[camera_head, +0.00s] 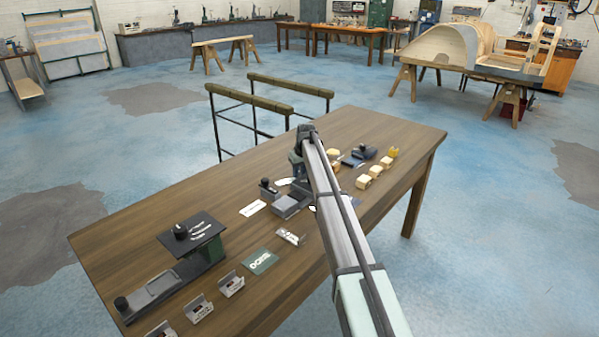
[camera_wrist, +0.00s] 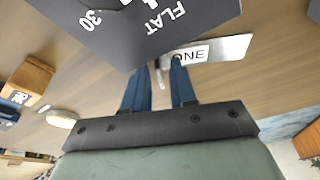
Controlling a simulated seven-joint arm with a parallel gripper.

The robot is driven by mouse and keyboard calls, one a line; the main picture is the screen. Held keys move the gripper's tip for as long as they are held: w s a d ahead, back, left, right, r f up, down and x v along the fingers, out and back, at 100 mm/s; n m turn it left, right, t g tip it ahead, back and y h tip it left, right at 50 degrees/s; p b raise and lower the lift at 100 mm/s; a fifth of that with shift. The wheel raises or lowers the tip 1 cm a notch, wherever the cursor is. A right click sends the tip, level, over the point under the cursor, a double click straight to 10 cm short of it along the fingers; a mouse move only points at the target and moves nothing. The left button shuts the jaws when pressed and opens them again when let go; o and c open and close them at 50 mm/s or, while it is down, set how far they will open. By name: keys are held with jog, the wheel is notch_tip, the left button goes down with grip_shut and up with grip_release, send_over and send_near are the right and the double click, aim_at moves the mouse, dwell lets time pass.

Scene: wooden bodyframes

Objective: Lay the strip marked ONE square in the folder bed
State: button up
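The strip marked ONE (camera_wrist: 225,48) is a pale, shiny flat piece with a white label, at the top right of the wrist view. My gripper (camera_wrist: 160,66) points at its left end. The two blue fingers stand apart, and the right fingertip overlaps the label's edge. A pale sliver shows between the fingers; I cannot tell if it belongs to the strip. A dark plate marked FLAT and 30 (camera_wrist: 115,35) lies close beside the fingertips and the strip. In the head view my arm hides the spot under my gripper. I cannot tell for sure which part is the folder bed.
The wooden table (camera_head: 130,225) holds a green-based tool with a black plate (camera_head: 192,229) on the left. Several small yellowish blocks (camera_head: 362,182) stand right of my arm. A white card (camera_head: 252,208) and a green card (camera_head: 260,261) lie left of it. The table's far left is bare.

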jog(key=shift+o, duration=0.2)
jog(key=v, duration=1.1)
jog(key=shift+r, duration=0.2)
jog(key=shift+o, duration=0.5)
jog(key=shift+s+d+r, duration=0.1)
jog(key=shift+r, duration=0.4)
jog(key=shift+t, duration=0.5)
jog(key=x, duration=0.8)
jog(key=s+x, duration=0.1)
jog(key=x, duration=0.2)
jog(key=shift+w+f, duration=0.1)
jog(key=shift+f, duration=0.5)
jog(key=shift+y, duration=0.3)
grip_shut()
